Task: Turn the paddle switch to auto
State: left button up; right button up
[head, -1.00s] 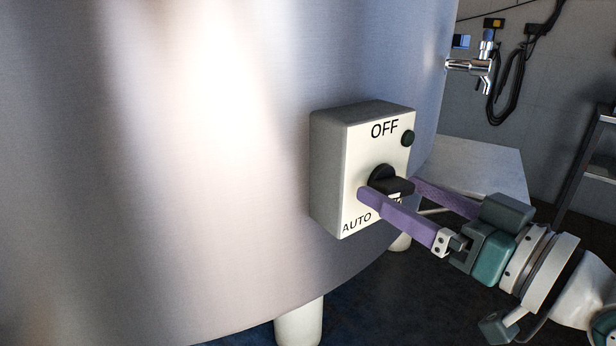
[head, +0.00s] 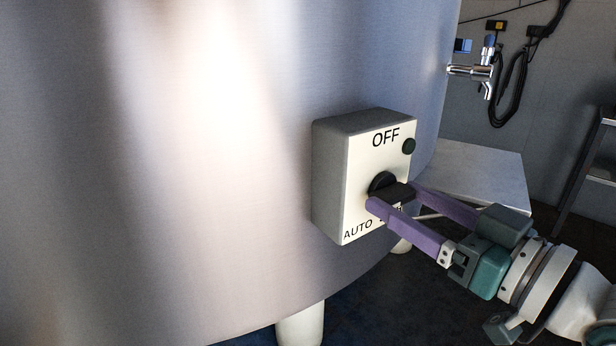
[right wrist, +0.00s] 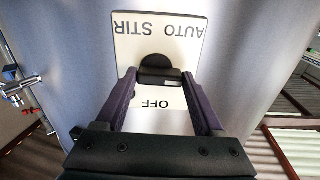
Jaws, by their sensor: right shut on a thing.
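The switch box (head: 360,150) is pale, with a white front, and is on the side of the steel tank. OFF is at its top, AUTO at lower left, and a second label at lower right is mostly covered. The black paddle switch (head: 400,191) sticks out from a round black hub. My right gripper (head: 392,199) has its two purple fingers shut on the paddle, one on each side. In the right wrist view the paddle (right wrist: 160,76) is between the fingers, with AUTO, STIR and OFF readable. I cannot tell which label it points to. My left gripper is not in view.
The curved steel tank (head: 180,160) fills the left side, standing on pale legs (head: 300,325). A dark green round button (head: 408,146) is on the box's front. A metal tap (head: 475,70) sticks out at upper right. A shelf rack (head: 590,165) stands at the far right.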

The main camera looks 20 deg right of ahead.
jog(key=shift+r+n+p, duration=0.2)
jog(key=shift+n+p, duration=0.1)
jog(key=shift+n, duration=0.4)
jog(key=shift+f+n, duration=0.2)
jog(key=shift+n, duration=0.4)
jog(key=o, duration=1.4)
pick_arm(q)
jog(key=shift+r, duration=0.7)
pick_arm(e)
jog(key=shift+s, duration=0.1)
jog(key=shift+s+d, duration=0.1)
jog(key=shift+s, duration=0.15)
pick_arm(q)
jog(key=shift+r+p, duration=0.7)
jog(key=shift+p, duration=0.05)
pick_arm(e)
jog(key=v, duration=0.9)
jog(key=shift+s, duration=0.1)
